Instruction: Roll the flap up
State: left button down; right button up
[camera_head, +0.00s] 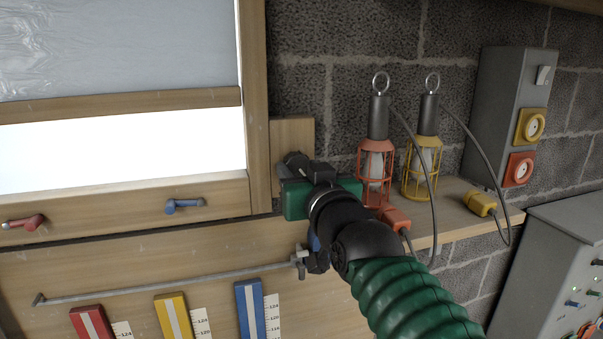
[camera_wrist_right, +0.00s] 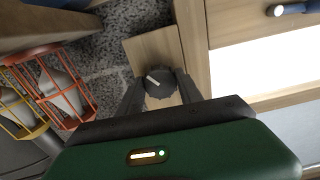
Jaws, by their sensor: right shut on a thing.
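The flap (camera_head: 115,50) is a grey, wrinkled translucent sheet in the wooden window frame (camera_head: 254,90). A wooden bar (camera_head: 120,104) runs along its lower edge, with a bright open gap below. A dark round knob (camera_wrist_right: 160,84) with a pale pointer mark sits on a small wooden plate (camera_head: 292,132) just right of the frame. My right gripper (camera_head: 300,168) is shut on this knob; in the right wrist view its fingers (camera_wrist_right: 160,97) stand on both sides of it. In the head view the gripper partly hides the knob. My left gripper is out of view.
A red handle (camera_head: 25,222) and a blue handle (camera_head: 184,206) are on the sill. A metal rod (camera_head: 165,284) runs below. Grey boxes stand right.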

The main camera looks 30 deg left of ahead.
jog(key=m, duration=0.2)
jog(key=r+m, duration=0.1)
jog(key=shift+m+p, duration=0.3)
jog(key=shift+m, duration=0.1)
jog(key=m+p, duration=0.1)
jog(key=m, duration=0.8)
jog(key=shift+p, duration=0.35)
jog(key=m, duration=0.3)
jog(key=shift+w+f+m, duration=0.1)
jog(key=shift+m, duration=0.2)
jog(key=m, duration=0.6)
jog(key=shift+f, duration=0.1)
jog(key=m, duration=0.3)
jog(key=shift+m, duration=0.4)
jog(key=shift+f+m, duration=0.1)
jog(key=shift+m, duration=1.5)
